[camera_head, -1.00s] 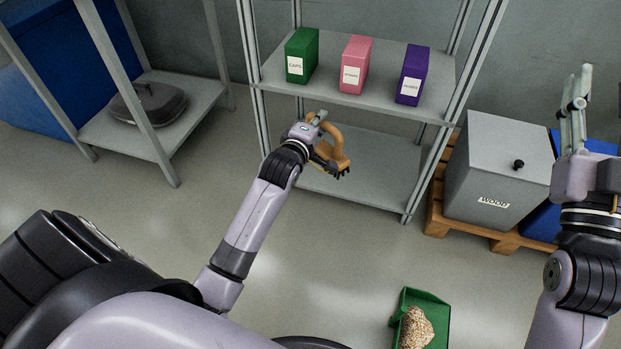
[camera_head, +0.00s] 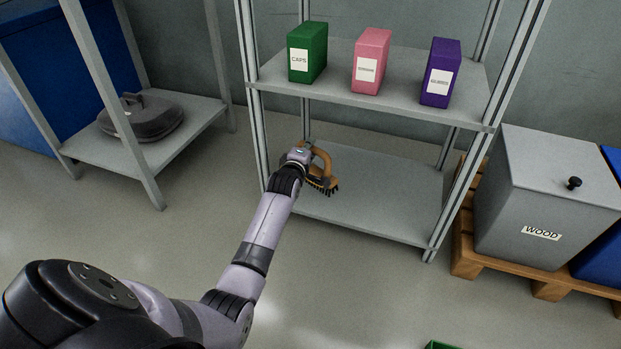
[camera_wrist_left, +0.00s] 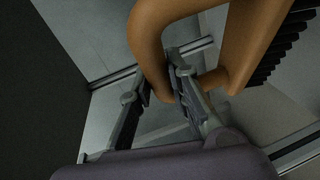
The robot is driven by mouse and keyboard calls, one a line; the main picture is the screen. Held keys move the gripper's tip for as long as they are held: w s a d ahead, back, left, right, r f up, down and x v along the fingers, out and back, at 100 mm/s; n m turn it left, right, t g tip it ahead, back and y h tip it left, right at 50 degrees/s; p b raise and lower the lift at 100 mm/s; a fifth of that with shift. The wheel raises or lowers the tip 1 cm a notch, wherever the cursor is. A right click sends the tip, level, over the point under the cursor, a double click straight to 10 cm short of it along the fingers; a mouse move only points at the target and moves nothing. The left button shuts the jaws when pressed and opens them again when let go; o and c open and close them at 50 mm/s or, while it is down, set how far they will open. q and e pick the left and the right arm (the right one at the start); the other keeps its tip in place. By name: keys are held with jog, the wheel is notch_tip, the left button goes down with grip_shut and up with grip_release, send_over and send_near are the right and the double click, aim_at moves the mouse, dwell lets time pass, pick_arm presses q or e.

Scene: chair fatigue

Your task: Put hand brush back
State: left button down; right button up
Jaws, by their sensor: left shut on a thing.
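The hand brush (camera_head: 324,172) has a tan wooden body with a looped handle and dark bristles. My left gripper (camera_head: 308,153) is shut on its handle. In the head view the brush appears over the front left part of the lower shelf (camera_head: 385,195), bristles downward. I cannot tell whether the bristles touch the shelf. In the left wrist view the brush (camera_wrist_left: 255,45) fills the upper right, with its handle loop (camera_wrist_left: 150,40) by the fingers of my left gripper (camera_wrist_left: 165,85). My right gripper is not in view.
The upper shelf (camera_head: 345,100) holds a green box (camera_head: 307,52), a pink box (camera_head: 371,62) and a purple box (camera_head: 441,72). Rack posts flank the lower shelf, which is otherwise bare. A grey bin marked WOOD (camera_head: 540,200) stands on a pallet at right. A green edge (camera_head: 440,346) shows at bottom.

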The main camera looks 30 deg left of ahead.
aim_at(314, 164)
pick_arm(q)
notch_tip(314, 164, down, 7)
jog(key=b, duration=0.4)
jog(key=shift+r, duration=0.3)
jog(key=shift+f, duration=0.15)
jog(key=c, duration=1.5)
grip_release()
